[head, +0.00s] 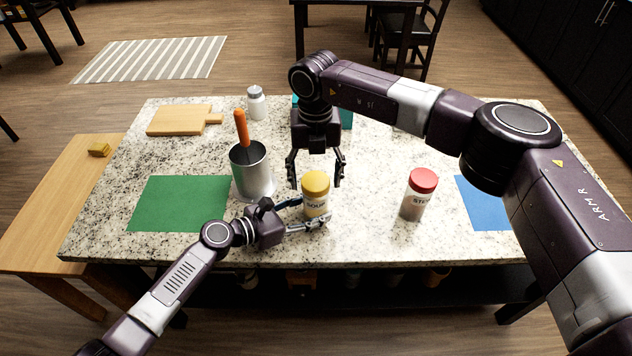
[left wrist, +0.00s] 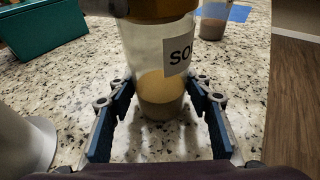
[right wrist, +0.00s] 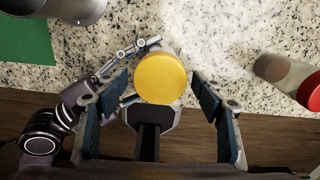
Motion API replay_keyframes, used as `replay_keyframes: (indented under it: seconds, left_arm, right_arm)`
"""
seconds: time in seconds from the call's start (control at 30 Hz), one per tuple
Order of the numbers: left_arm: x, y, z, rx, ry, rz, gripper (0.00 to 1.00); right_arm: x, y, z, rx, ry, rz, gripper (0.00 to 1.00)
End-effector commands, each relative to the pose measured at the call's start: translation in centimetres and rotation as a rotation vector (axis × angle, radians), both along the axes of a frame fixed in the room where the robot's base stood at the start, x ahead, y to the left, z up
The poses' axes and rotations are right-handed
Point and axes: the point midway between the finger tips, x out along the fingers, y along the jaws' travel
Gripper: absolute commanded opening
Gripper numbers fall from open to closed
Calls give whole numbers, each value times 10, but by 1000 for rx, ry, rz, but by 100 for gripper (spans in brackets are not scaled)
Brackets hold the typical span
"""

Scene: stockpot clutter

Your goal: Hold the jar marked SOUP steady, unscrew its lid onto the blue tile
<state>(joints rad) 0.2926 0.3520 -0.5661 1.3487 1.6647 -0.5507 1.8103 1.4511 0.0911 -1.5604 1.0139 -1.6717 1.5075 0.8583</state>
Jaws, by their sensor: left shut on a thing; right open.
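The SOUP jar (head: 316,203) stands upright on the counter with its yellow lid (head: 315,184) on. My left gripper (head: 307,214) is shut on the jar's body low down, and its pads touch both sides in the left wrist view (left wrist: 165,95). My right gripper (head: 316,178) is open above and just behind the jar. In the right wrist view the yellow lid (right wrist: 161,78) lies between the open fingers, with gaps on both sides. The blue tile (head: 486,204) lies flat at the right, partly hidden by my right arm.
A red-lidded jar (head: 417,198) stands between the SOUP jar and the blue tile. A metal pot (head: 252,172) with an orange-handled tool stands close left. A green mat (head: 180,203), a cutting board (head: 182,120), a white-capped bottle (head: 256,104) and a teal box (head: 346,117) are also on the counter.

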Motion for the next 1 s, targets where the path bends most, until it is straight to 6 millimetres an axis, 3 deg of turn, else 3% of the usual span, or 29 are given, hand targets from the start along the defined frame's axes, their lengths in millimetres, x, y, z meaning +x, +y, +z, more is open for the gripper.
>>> replay_keyframes:
  seconds: [0.27,0.53,0.77,1.0]
  left_arm:
    - [0,0,0,0,0,1,19]
    - [0,0,0,0,0,1,19]
    - [0,0,0,0,0,1,19]
    - [0,0,0,0,0,1,19]
  right_arm:
    - [0,0,0,0,0,-133,62]
    - [0,0,0,0,0,-413,62]
    - [0,0,0,0,0,-509,62]
    - [0,0,0,0,0,-764,62]
